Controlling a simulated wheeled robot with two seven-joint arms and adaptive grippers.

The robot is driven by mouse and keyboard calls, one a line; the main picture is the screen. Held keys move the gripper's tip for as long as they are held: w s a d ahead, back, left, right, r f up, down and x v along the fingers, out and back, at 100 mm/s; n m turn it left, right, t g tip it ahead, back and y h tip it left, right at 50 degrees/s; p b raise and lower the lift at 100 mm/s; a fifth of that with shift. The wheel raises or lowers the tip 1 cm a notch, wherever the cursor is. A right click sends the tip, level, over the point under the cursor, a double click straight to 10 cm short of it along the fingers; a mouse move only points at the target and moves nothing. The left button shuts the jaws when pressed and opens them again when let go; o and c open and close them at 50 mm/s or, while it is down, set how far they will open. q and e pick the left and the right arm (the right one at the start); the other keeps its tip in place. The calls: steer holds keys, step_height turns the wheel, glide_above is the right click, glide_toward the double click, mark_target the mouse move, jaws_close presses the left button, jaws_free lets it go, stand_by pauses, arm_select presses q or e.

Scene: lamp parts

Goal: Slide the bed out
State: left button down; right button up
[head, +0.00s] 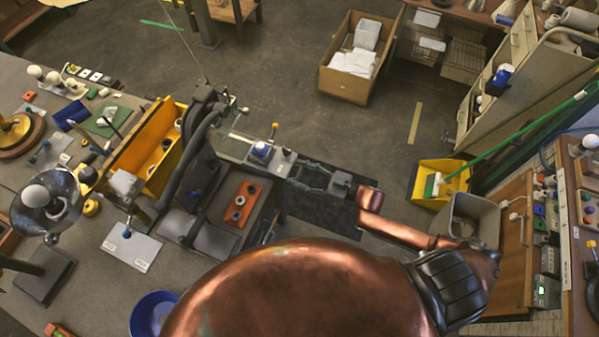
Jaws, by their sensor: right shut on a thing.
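The bed (234,143) seems to be the pale grey slide at the right side of the dark machine (203,165) on the bench. My right gripper (297,170) reaches in from the right on a copper arm. Its dark fingers are closed at the right end of this assembly. The exact grip is too small to see clearly. My left gripper is not in view.
A yellow bin (148,150) stands left of the machine, and an orange tray with round holes (237,205) lies below it. A dark mat (325,212) lies under my right gripper.

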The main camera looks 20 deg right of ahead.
steer(key=o, duration=1.3)
steer(key=shift+s+f, duration=0.15)
steer(key=shift+s, duration=0.1)
steer(key=shift+o, duration=0.6)
steer(key=shift+d, duration=0.1)
steer(key=v, duration=1.2)
steer(key=shift+s, duration=0.1)
